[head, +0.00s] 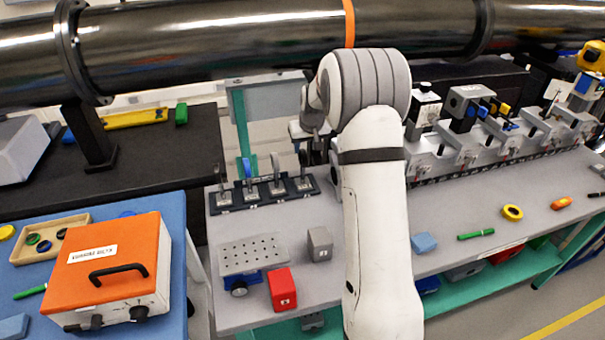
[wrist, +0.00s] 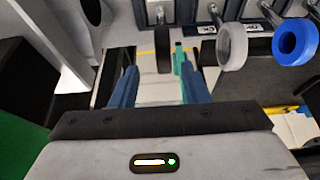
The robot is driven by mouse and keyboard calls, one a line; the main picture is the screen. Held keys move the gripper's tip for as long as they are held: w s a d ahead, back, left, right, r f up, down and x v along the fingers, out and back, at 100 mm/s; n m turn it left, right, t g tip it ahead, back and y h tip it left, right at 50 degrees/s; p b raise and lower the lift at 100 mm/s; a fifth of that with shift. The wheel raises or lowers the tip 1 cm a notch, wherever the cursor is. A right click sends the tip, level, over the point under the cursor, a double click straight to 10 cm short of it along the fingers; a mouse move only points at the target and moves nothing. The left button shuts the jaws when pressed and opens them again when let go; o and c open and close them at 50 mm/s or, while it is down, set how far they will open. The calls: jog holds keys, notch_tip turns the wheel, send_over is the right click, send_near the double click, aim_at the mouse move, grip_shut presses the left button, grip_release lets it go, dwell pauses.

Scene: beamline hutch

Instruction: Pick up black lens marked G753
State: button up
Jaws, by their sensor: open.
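In the wrist view, my gripper (wrist: 160,78) is open, with its two blue-grey fingers apart. A black lens (wrist: 163,48) shows nearly edge-on just beyond the fingertips, in line with the gap between them. I cannot read a G753 mark on it. A clear-grey ring lens (wrist: 232,46) and a blue ring lens (wrist: 295,43) stand to its right, and another dark ring (wrist: 92,10) shows at the top left. In the head view, my gripper (head: 307,140) is above the right end of the lens rack (head: 262,193), partly hidden by my arm.
The rack stands at the back of the grey bench, behind a perforated plate (head: 252,254), a grey block (head: 320,244) and a red block (head: 282,288). An orange case (head: 110,262) sits left. A row of instruments (head: 480,140) lines the right. A large pipe (head: 230,35) runs overhead.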

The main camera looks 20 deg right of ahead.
aim_at(302, 158)
jog(key=p+x, duration=0.1)
jog(key=x, duration=0.2)
jog(key=p+x, duration=0.1)
jog(key=x, duration=0.3)
jog(key=shift+w+a+f, duration=0.1)
jog(key=shift+a+f, duration=0.1)
jog(key=shift+f, duration=0.15)
grip_shut()
dwell(0.4)
